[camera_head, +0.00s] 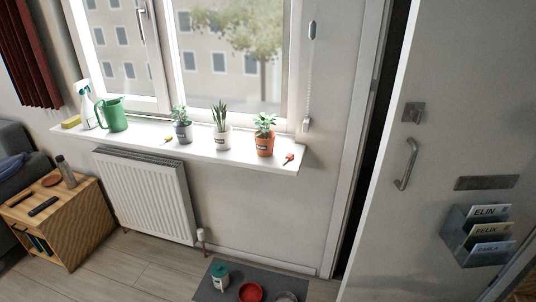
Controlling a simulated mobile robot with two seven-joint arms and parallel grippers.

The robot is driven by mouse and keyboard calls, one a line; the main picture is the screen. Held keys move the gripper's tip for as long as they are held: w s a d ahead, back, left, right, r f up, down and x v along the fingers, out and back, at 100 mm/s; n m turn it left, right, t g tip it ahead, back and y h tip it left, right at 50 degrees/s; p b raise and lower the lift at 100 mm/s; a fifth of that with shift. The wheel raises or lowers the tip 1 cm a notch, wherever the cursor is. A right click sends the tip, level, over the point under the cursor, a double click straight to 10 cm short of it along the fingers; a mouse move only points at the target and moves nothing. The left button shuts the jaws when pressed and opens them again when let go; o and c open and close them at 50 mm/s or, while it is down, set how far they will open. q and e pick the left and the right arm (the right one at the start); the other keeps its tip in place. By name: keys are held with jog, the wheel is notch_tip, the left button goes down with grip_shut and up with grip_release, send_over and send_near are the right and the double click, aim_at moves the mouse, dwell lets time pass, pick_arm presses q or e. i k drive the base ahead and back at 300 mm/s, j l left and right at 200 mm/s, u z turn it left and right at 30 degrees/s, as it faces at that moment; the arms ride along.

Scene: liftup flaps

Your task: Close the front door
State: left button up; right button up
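The front door (440,130) is a light grey panel filling the right side of the head view. It stands ajar, with a dark gap (385,130) between its left edge and the white door frame (350,150). The door has a metal pull handle (406,164), a lock plate (413,112) above it and a mail slot (487,182). A letter holder (478,236) with name cards hangs below the slot. Neither of my grippers shows in this view.
A grey mat (212,289) with a teal-lidded jar (219,276) and red bowl (250,292) lies near the doorway. A radiator (148,196) is under the windowsill (205,150), which holds potted plants. A wooden side table (72,238) stands left. Some floor is clear between.

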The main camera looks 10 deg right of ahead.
aim_at(470, 66)
jog(key=z, duration=0.45)
jog(key=l+z, duration=0.1)
jog(key=z, duration=0.85)
jog(key=i+z, duration=0.1)
jog(key=z, duration=0.35)
jog(key=l, duration=0.05)
